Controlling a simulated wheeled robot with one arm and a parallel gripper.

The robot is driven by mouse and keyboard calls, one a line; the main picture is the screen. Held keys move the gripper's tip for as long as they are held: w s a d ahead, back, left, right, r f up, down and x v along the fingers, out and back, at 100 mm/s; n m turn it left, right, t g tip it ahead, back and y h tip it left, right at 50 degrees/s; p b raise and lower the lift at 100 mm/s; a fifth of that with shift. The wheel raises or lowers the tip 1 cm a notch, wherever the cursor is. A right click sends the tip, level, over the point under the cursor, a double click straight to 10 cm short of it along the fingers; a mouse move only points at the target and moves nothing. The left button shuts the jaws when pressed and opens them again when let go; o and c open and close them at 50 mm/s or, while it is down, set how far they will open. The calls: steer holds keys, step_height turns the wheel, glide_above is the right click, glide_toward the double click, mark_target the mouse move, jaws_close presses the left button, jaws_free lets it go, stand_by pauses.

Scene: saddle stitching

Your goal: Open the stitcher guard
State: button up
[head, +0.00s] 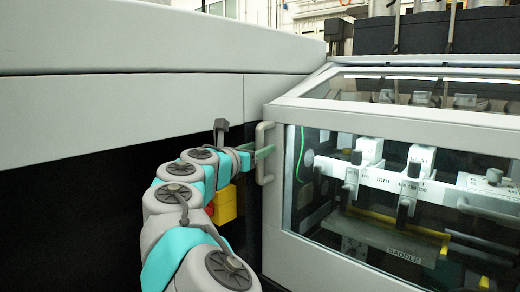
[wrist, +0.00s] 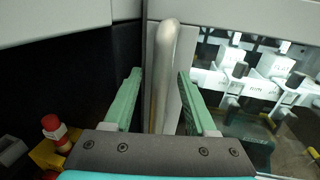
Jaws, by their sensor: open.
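The stitcher guard (head: 400,122) is a light grey frame with clear windows, on the right in the head view, and it looks closed. Its upright grey bar handle (head: 265,153) is at the guard's left edge. In the wrist view the handle (wrist: 163,75) stands between the two green fingers of my gripper (wrist: 157,98). The fingers are open, one on each side of the handle, with gaps visible on both sides. In the head view my gripper (head: 262,153) is at the handle, and one finger is partly hidden.
Behind the window are the stitching heads and a part marked SADDLE (head: 398,250). A yellow box (head: 226,204) with a red button (wrist: 54,127) is left of the handle, low down. A large grey panel (head: 120,110) overhangs a dark recess on the left.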

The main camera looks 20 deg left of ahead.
steer(key=shift+w+d, duration=0.1)
steer(key=shift+w, duration=0.2)
jaws_close()
stand_by(1.3)
